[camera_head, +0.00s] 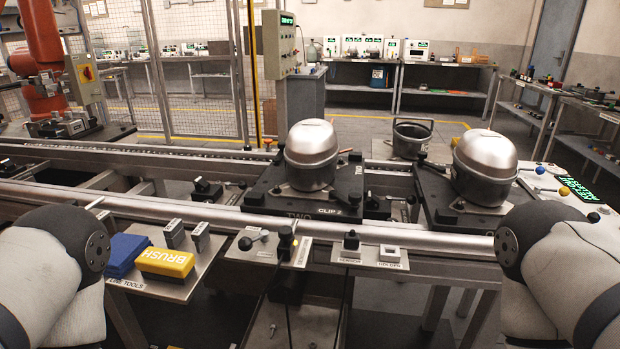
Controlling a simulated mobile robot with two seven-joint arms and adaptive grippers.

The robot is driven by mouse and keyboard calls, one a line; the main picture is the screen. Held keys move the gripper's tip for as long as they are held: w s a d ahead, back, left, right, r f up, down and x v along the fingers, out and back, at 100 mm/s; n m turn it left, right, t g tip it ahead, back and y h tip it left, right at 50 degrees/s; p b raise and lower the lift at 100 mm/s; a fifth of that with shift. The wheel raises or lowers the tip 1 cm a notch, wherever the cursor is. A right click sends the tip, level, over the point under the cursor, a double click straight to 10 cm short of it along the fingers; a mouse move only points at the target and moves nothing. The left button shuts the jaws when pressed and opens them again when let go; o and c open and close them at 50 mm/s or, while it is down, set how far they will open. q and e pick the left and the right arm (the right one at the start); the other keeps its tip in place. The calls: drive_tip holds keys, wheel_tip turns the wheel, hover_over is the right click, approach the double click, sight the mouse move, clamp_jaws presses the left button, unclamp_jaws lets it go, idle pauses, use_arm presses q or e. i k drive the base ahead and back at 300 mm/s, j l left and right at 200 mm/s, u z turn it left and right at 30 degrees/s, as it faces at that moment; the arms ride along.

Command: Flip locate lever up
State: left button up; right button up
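A grey control plate (268,250) hangs on the front rail at the centre. On it are a black ball knob (245,243), a grey ball knob (264,235) and a larger black knob (286,233). Its lettering is too small to read, so I cannot tell which one is the locate lever or how it is set. Links of my arms enter at the lower left and lower right, beside the front rail. Both grippers are out of view.
Silver compressors (312,150) (485,160) sit on dark pallets (270,200) (440,200) on the conveyor. A tool shelf with a yellow brush block (166,262) and a blue block (127,250) is at left. A small holder shelf (362,258) is right of centre. Coloured ball knobs (540,170) stand at far right.

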sight(564, 191)
drive_tip(key=z, duration=1.45)
